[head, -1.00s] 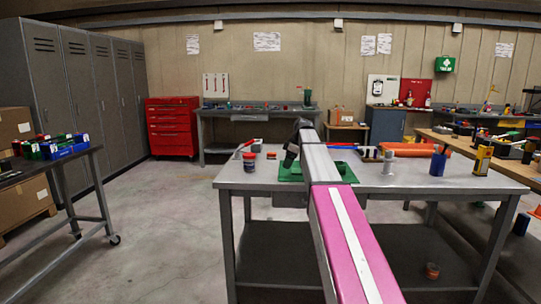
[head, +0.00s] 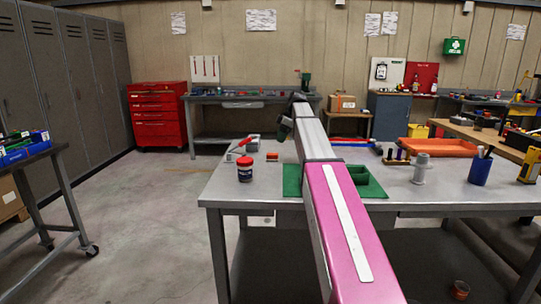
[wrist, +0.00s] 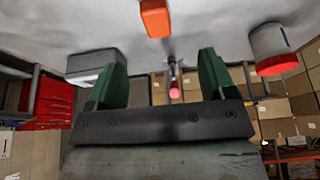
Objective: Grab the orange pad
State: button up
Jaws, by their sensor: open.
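The orange pad (head: 272,156) is a small block lying on the near grey workbench, right of a jar. In the wrist view the orange pad (wrist: 156,18) shows at the top, beyond the fingertips and roughly centred between them, apart from both. My gripper (wrist: 160,68) has two green fingers spread wide with nothing held.
A white jar with a red lid (head: 245,173) stands left of the pad. A grey box (wrist: 93,66) is on the pad's other side in the wrist view. A green tray (head: 365,182), grey fitting (head: 421,168), blue pen cup (head: 480,170) and orange tray (head: 440,147) occupy the bench's right.

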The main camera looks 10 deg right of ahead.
aim_at(273, 154)
jog(key=x, duration=1)
jog(key=shift+w+a+f, duration=0.1)
jog(key=shift+w+f, duration=0.15)
jog(key=shift+f, duration=0.15)
jog(key=shift+c, duration=0.3)
jog(key=c, duration=0.9)
